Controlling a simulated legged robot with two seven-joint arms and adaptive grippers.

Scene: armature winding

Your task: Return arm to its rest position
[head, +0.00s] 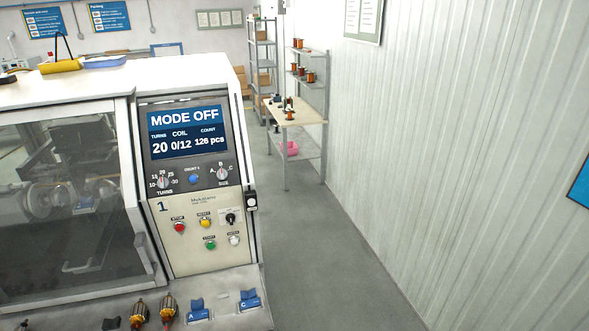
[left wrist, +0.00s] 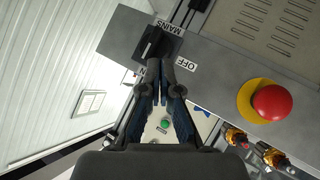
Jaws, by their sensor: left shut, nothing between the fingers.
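My left gripper (left wrist: 160,68) shows only in the left wrist view. It is shut and empty, with its fingertips just below a black mains switch (left wrist: 152,42) on a grey panel labelled MAINS and OFF. I cannot tell whether the fingertips touch the switch. The winding machine's display (head: 185,131) in the head view reads MODE OFF, turns 20, coil 0/12, count 126 pcs. Neither arm shows in the head view.
A red emergency button (left wrist: 274,102) on a yellow base sits right of my fingers. Armatures (head: 138,312) and blue holders (head: 249,300) line the machine's front ledge. A table (head: 299,116) and shelves stand behind. The floor aisle (head: 320,260) is clear.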

